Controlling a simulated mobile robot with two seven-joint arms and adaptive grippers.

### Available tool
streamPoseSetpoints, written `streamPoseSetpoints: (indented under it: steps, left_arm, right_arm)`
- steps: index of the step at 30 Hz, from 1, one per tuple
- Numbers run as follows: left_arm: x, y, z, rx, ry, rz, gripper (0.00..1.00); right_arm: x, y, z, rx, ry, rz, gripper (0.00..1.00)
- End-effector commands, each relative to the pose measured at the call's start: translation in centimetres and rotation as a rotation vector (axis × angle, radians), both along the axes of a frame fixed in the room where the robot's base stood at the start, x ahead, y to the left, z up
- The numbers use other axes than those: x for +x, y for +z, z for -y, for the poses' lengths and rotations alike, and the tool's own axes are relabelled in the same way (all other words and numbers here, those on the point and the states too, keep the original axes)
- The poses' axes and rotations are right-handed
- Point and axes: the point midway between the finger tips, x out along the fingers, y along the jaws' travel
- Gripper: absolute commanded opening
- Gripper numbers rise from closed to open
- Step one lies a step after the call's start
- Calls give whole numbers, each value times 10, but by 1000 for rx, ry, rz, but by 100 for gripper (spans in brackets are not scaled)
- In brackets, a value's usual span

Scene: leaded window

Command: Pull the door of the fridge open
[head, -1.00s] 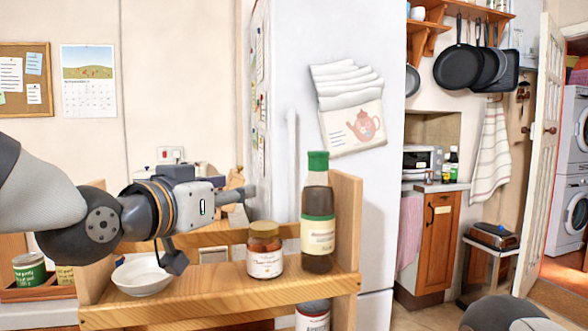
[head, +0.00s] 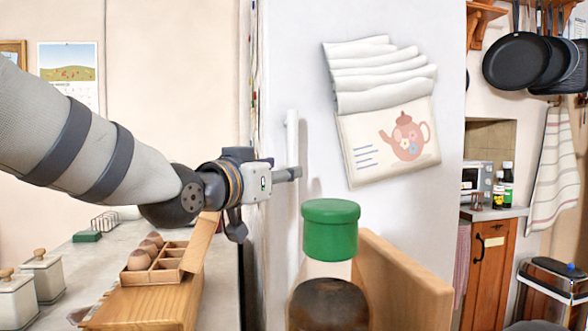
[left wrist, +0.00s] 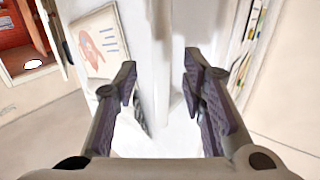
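The white fridge (head: 400,235) stands in the middle of the head view with its door shut. Its upright white handle (head: 292,135) is near the door's left edge. My left gripper (head: 294,174) points right, with its fingertips at the handle's height and overlapping its lower part in the picture. In the left wrist view my left gripper (left wrist: 160,78) is open, with a finger on either side of a pale upright bar, which looks like the handle (left wrist: 160,50). I cannot tell whether the fingers touch it. My right gripper is out of view.
A green-capped bottle (head: 330,230) and a wooden rack panel (head: 400,285) stand close in front of the fridge door. A counter (head: 60,255) with a wooden egg box (head: 150,262) lies left. Towels and a teapot picture (head: 390,142) hang on the door.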

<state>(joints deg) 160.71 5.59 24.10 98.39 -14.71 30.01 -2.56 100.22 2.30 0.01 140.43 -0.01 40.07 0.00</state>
Motion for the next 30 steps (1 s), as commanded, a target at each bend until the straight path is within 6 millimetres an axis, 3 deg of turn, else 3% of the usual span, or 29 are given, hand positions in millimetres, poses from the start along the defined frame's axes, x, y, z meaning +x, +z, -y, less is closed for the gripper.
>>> streamPoseSetpoints:
  steps: [3,7,17,23,30]
  left_arm:
    - [25,-1,13,-1,0,0,38]
    - [43,-4,22,-1,0,-5,38]
    - [49,0,26,-1,0,0,38]
    - [49,0,25,-1,0,0,0]
    - [50,-2,27,0,-4,-2,0]
  right_arm:
    - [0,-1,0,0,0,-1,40]
    - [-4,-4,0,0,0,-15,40]
    - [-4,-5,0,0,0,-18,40]
    - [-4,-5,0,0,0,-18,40]
    - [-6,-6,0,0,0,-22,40]
